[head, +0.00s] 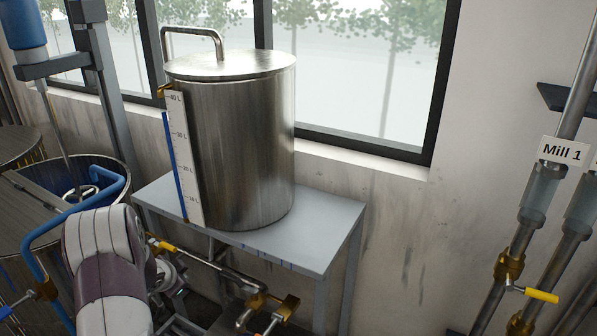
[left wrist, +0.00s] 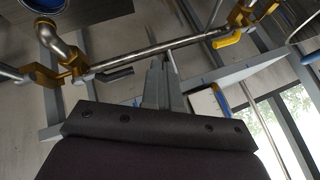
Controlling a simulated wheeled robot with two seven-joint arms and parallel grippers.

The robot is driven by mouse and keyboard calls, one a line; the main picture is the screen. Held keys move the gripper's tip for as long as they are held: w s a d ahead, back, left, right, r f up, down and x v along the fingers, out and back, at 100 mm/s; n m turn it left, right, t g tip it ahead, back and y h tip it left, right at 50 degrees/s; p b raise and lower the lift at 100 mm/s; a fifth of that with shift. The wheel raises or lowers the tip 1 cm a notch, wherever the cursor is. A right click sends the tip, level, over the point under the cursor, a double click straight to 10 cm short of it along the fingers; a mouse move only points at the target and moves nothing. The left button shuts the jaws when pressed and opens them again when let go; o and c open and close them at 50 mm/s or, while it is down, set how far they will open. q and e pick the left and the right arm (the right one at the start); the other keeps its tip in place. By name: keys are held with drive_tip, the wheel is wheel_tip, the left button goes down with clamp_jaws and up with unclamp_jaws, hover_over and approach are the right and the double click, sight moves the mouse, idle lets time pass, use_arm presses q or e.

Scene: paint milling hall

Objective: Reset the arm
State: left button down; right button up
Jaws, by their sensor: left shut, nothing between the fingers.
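My left gripper (left wrist: 164,76) shows in the left wrist view as grey fingers, shut and empty. Behind its tips runs a steel pipe (left wrist: 160,50) with brass valves; I cannot tell whether they touch. In the head view my white and purple left arm reaches in at the lower left, and its gripper cannot be made out clearly. My right gripper is in neither view.
A steel tank (head: 240,140) with a litre scale stands on a grey table (head: 280,242) by the window. Valved pipes (head: 258,298) run below it, close to my left arm. An open drum (head: 112,165) is at left. "Mill 1" pipes (head: 540,200) stand at right.

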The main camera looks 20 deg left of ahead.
use_arm(q)
drive_tip(key=s+d+f+n+g+b, duration=0.3)
drive_tip(key=s+d+f+n+g, duration=0.15)
drive_tip(key=s, duration=0.55)
drive_tip(key=s+d+g+h+b, duration=0.1)
drive_tip(key=s+d+b, duration=0.3)
drive_tip(key=d, duration=0.8)
drive_tip(key=s+d+h+b, duration=0.1)
drive_tip(key=s+d+b, duration=0.3)
drive_tip(key=d, duration=0.9)
drive_tip(key=shift+s+d+n+g, duration=0.25)
drive_tip(key=shift+s+n+g, duration=0.1)
drive_tip(key=shift+s, duration=0.25)
drive_tip(key=shift+s, duration=0.15)
drive_tip(key=shift+a, duration=0.1)
